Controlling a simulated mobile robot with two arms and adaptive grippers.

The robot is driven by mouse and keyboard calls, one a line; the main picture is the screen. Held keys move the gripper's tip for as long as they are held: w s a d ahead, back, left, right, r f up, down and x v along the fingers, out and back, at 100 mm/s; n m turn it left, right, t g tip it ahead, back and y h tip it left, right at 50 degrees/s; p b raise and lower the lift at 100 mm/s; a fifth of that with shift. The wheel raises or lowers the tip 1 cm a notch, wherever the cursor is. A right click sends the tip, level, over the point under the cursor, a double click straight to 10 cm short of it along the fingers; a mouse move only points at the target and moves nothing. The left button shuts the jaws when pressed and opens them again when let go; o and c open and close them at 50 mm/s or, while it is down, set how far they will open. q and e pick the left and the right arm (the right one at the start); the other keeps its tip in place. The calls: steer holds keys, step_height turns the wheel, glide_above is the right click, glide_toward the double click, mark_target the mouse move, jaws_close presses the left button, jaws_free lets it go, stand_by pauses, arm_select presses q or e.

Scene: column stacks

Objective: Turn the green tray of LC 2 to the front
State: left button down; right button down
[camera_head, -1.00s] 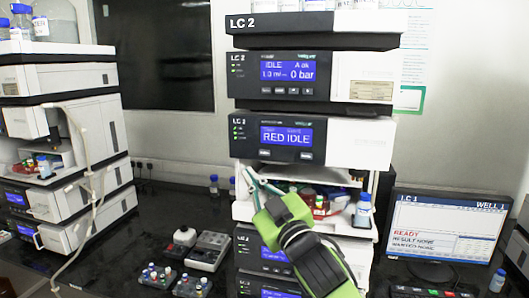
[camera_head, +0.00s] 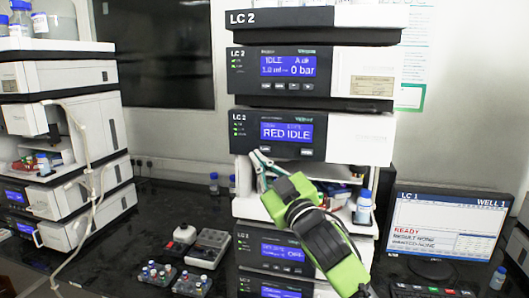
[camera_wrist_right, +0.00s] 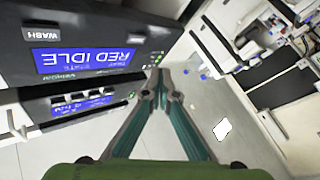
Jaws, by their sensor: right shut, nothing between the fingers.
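The LC 2 stack (camera_head: 362,140) stands in the middle of the head view, and its lit panel (camera_head: 286,132) reads RED IDLE. Below that panel is an open bay (camera_head: 336,171). My right gripper (camera_head: 257,161) is at the bay's left side, its teal fingers pointing up and left, just under the panel. In the right wrist view its fingertips (camera_wrist_right: 160,84) meet with nothing between them, in front of the stack's panels. My green wrist covers much of the bay, and I cannot make out the green tray. My left gripper is not in view.
A blue-capped bottle (camera_head: 364,208) stands at the bay's right front. Vial racks (camera_head: 160,273) and a small grey device (camera_head: 208,248) lie on the dark bench to the left. A monitor (camera_head: 448,228) stands at right. Another stack (camera_head: 100,120) is at far left.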

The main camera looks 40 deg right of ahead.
steer(key=shift+w+d, duration=1.3)
steer(key=shift+d, duration=0.2)
stand_by(0.4)
steer(key=shift+w+d+p, duration=0.25)
steer(key=shift+d+p, duration=0.05)
steer(key=shift+d, duration=0.05)
steer(key=shift+w+d, duration=0.3)
stand_by(0.7)
stand_by(0.3)
steer(key=shift+s+a, duration=0.6)
steer(key=shift+a, duration=0.05)
steer(key=shift+s+a+p, duration=0.5)
steer(key=shift+s+a, duration=1.1)
steer(key=shift+a, duration=0.3)
